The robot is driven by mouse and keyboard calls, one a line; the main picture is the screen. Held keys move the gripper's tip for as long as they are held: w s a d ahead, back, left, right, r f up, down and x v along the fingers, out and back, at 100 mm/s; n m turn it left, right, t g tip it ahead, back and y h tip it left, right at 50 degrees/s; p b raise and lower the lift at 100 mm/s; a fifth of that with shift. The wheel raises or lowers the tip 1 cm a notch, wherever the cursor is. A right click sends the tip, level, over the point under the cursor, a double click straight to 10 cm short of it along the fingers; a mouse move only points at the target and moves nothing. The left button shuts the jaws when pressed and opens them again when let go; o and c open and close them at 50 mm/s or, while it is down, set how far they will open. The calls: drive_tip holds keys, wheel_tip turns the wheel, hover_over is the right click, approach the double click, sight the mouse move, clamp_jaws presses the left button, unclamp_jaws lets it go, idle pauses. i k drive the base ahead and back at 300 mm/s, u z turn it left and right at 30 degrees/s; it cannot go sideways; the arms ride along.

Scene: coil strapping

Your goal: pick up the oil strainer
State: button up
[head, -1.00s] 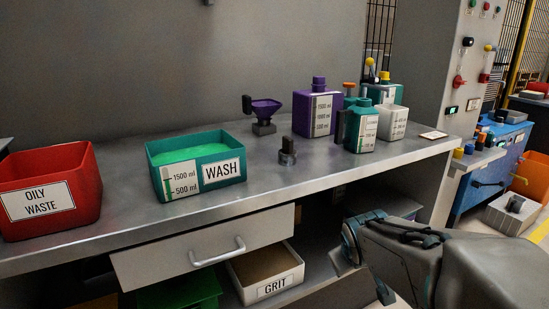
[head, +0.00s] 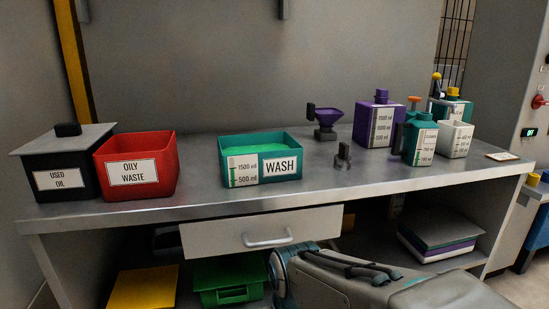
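A small dark grey metal piece (head: 343,157) with an upright tab stands on the workbench (head: 395,178), right of the teal wash tub (head: 240,171). It may be the oil strainer, but no label shows this. A purple funnel-shaped cup (head: 328,117) on a dark stand with a side handle is just behind it. My arm crosses the lower right of the head view, in front of the bench. Its fingers do not show, and nothing on the bench is touched by it.
A black used oil box (head: 60,180) with a grey lid and a red oily waste bin (head: 136,187) stand at the left. Purple (head: 375,122) and teal (head: 414,140) jugs stand at the right. A drawer (head: 262,233) sticks out below the bench top. Bench front is clear.

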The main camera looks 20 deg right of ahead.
sight(342, 161)
drive_tip(key=i, duration=0.55)
drive_tip(key=z, duration=1.65)
